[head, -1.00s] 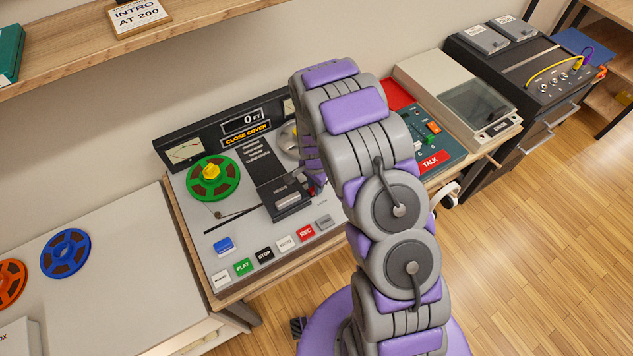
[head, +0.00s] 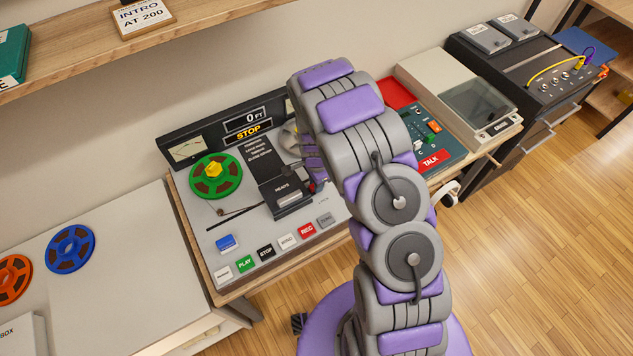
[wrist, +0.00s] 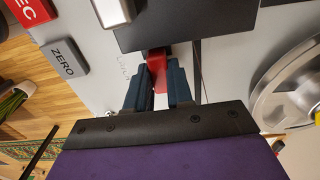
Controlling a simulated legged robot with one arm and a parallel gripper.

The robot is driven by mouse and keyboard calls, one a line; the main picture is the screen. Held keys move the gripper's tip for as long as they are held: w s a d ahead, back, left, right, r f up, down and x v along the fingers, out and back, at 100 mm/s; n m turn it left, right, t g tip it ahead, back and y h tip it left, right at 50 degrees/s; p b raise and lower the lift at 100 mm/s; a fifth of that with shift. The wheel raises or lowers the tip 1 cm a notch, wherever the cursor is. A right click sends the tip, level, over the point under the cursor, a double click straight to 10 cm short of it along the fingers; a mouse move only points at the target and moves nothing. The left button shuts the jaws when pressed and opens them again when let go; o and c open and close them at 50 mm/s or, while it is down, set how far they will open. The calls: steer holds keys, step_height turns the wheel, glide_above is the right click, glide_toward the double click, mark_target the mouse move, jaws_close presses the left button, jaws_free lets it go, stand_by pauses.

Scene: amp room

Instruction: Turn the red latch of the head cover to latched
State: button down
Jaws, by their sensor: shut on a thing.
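The tape deck's black head cover (head: 281,187) lies closed over the heads, and the deck display (head: 247,130) reads "STOP". In the wrist view the red latch (wrist: 157,64) sits at the edge of the dark head cover (wrist: 170,22). My gripper (wrist: 160,75) is shut on the red latch, with a blue finger on each side of it. In the head view my arm hides most of the gripper, and only a bit of red shows beside the cover.
A green reel (head: 215,176) sits on the left of the deck, and a silver reel (wrist: 290,95) is close to the gripper. Deck buttons such as the red REC button (head: 307,230) line the front. A teal talk panel (head: 432,140) stands right of my arm.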

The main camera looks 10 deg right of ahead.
steer(key=c, duration=1)
jaws_free()
steer(key=shift+a, duration=0.15)
steer(key=shift+r, duration=0.1)
step_height(320, 180, up, 17)
steer(key=p, duration=0.1)
steer(key=shift+p, duration=0.35)
steer(key=shift+r, duration=0.1)
